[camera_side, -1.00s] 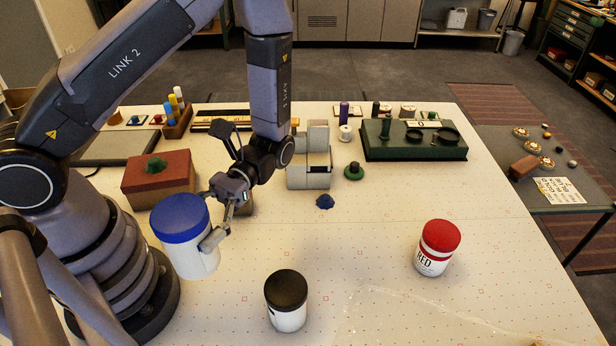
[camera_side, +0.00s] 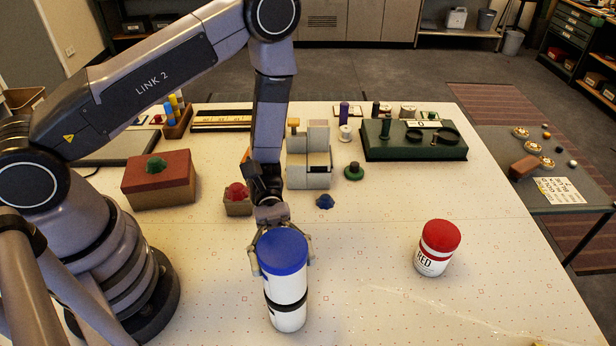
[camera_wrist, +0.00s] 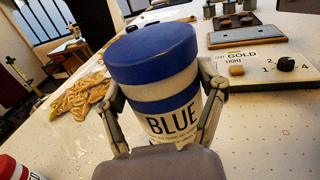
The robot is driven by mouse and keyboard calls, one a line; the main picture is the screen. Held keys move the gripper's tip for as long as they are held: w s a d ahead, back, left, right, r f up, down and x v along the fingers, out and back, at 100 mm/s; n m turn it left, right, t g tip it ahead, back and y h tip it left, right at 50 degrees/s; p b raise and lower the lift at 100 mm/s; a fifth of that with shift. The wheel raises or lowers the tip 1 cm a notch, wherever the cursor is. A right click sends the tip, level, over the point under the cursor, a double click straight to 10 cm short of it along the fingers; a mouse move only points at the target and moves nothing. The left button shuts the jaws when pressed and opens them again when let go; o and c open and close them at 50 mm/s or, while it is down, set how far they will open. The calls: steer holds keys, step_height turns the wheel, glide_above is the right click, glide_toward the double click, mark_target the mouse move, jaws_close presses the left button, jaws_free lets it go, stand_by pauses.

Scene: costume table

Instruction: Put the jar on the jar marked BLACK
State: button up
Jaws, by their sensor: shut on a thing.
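My gripper (camera_side: 283,262) is shut on a white jar with a blue lid (camera_side: 284,248), one finger on each side. In the wrist view the held blue jar (camera_wrist: 152,57) shows the label BLUE and stands nearly upright between the fingers. In the side view a white jar with a black lid (camera_side: 287,319) is directly below it on the table. The black lid shows only as a dark band under the blue jar. I cannot tell whether the two jars touch. No lettering shows on the black-lidded jar.
A jar with a red lid marked RED (camera_side: 438,248) stands to the right on the table. A wooden box with a red top and green knob (camera_side: 158,180), a small red-knobbed block (camera_side: 237,199) and a grey stepped block (camera_side: 309,160) stand behind. The table between the jars is clear.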

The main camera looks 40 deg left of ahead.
steer(key=shift+f, duration=0.25)
steer(key=shift+f, duration=0.15)
steer(key=o, duration=1.2)
steer(key=shift+w+a, duration=0.2)
steer(key=shift+a, duration=0.1)
steer(key=v, duration=1.1)
steer(key=s+a+r+m+t+y, duration=0.3)
steer(key=a+r+m+t+y, duration=0.1)
steer(key=r, duration=0.4)
steer(key=s+a+r+m+t+y, duration=0.3)
steer(key=s+a+r+t+y, duration=0.1)
steer(key=r, duration=0.5)
steer(key=s+a+r+m+t+y, duration=0.4)
steer(key=r+t+y, duration=0.3)
steer(key=r, duration=0.2)
steer(key=shift+s+a+r+m, duration=0.1)
steer(key=shift+a+m, duration=0.05)
steer(key=shift+a, duration=0.2)
steer(key=shift+s+a+r+m, duration=0.1)
steer(key=shift+a+m, duration=0.05)
steer(key=shift+a, duration=0.25)
